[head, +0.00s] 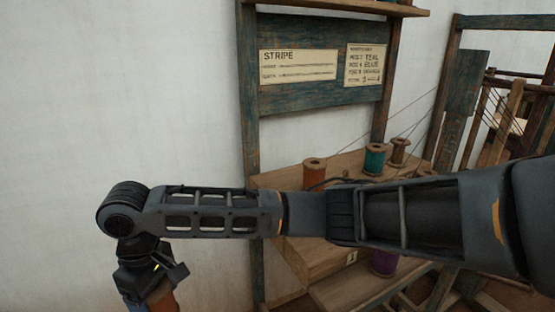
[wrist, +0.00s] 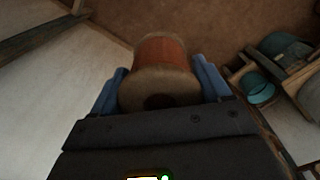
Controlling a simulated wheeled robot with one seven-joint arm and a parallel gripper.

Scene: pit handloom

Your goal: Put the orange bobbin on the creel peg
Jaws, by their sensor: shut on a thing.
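My gripper (head: 150,282) hangs low at the bottom left in the head view, in front of the white wall and well to the left of the creel. It is shut on an orange bobbin (head: 163,299), which the frame's lower edge cuts off. In the wrist view the orange bobbin (wrist: 162,50) sits between the two blue fingers of my gripper (wrist: 162,82), its pale flange with a dark hole facing the camera. The wooden creel (head: 345,165) stands at centre right. I cannot make out a bare creel peg; my arm hides part of the creel.
Another orange bobbin (head: 314,173), a teal bobbin (head: 374,158) and a brown bobbin (head: 399,151) stand on the creel top. A purple bobbin (head: 384,263) is lower down. Threads run to the loom frame (head: 460,95) at right. Teal round things (wrist: 260,88) show at right in the wrist view.

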